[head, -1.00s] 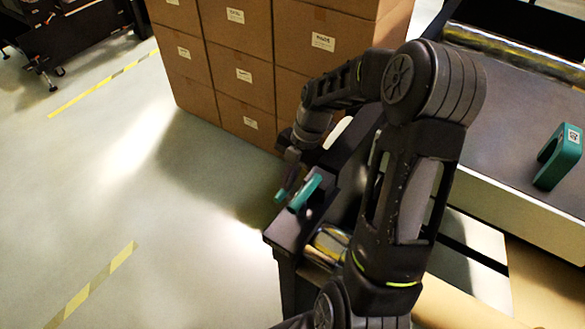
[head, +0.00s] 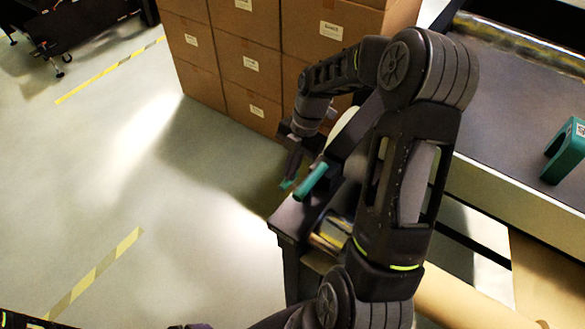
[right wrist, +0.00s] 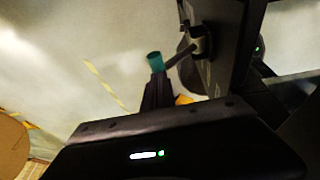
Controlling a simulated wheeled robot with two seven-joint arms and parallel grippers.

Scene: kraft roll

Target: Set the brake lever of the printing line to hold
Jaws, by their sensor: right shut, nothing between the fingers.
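The brake lever has a teal cylindrical grip (head: 311,182) at the near left end of the dark machine, left of my right forearm. My right gripper (head: 288,183) is shut and empty, fingers pointing down, just left of the grip. Whether they touch is unclear. In the right wrist view, a teal grip (right wrist: 154,61) shows beyond the dark finger tips (right wrist: 157,82), with a grey rod running right to a dark hub. The finger partly hides it. My left gripper is not in view; only dark arm parts show along the bottom left edge.
Stacked cardboard boxes (head: 250,65) stand behind the gripper. A teal bracket-shaped block (head: 565,152) sits on the grey machine bed (head: 500,110) at right. A brown paper roll (head: 455,300) lies at the bottom right. The floor at left is clear, with yellow tape lines (head: 95,275).

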